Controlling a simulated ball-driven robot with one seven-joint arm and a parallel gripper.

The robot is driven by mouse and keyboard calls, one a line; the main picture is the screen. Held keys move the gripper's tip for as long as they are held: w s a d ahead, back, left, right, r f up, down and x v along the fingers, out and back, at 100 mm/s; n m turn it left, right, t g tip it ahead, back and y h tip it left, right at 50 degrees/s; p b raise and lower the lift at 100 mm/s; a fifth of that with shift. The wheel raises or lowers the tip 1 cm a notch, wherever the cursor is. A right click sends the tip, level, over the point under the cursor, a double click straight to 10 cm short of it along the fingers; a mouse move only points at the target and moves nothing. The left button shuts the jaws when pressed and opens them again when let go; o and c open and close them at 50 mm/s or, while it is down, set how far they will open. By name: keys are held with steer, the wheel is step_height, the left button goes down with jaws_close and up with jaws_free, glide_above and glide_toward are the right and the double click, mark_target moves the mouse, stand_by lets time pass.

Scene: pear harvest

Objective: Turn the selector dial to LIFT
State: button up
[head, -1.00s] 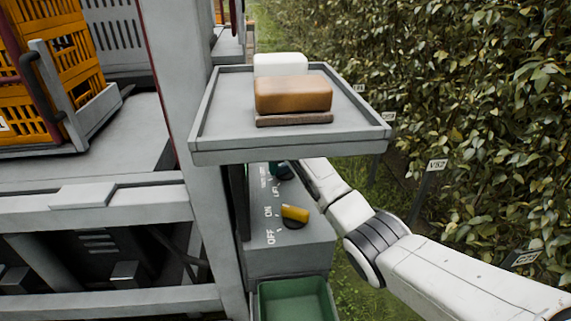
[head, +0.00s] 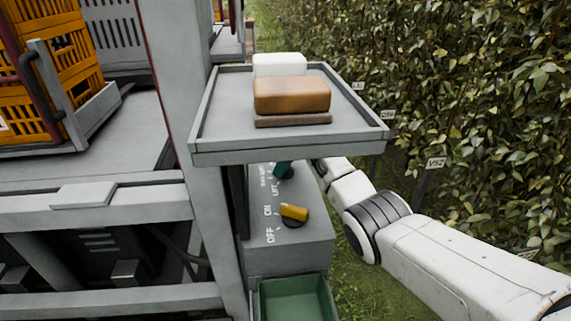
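The selector dial (head: 294,212) is a yellow knob on a dark round base, on the sloped top of a grey control box (head: 292,258). White labels beside it read OFF, ON and LIFT, from near to far; the LIFT label (head: 274,190) lies beyond the dial. The knob lies roughly crosswise, its left end nearest the ON label (head: 267,211). My arm reaches in from the right, and its wrist passes behind the tray's front edge. My gripper is hidden under the tray, so its fingers do not show.
A grey tray (head: 225,120) overhangs the box, carrying a brown block (head: 291,94) and a white block (head: 280,64). A teal knob (head: 283,169) sits farther back on the box. A green bin (head: 295,301) is below. A leafy hedge (head: 450,80) stands right; orange crates (head: 60,55) stand left.

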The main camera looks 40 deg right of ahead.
mark_target(293, 175)
steer(key=shift+w+a+r+n, duration=0.1)
steer(key=shift+w+r+n, duration=0.05)
steer(key=shift+n, duration=0.15)
steer(key=o, duration=1)
steer(key=b+v, duration=0.1)
steer(key=v, duration=0.6)
steer(key=shift+r, duration=0.15)
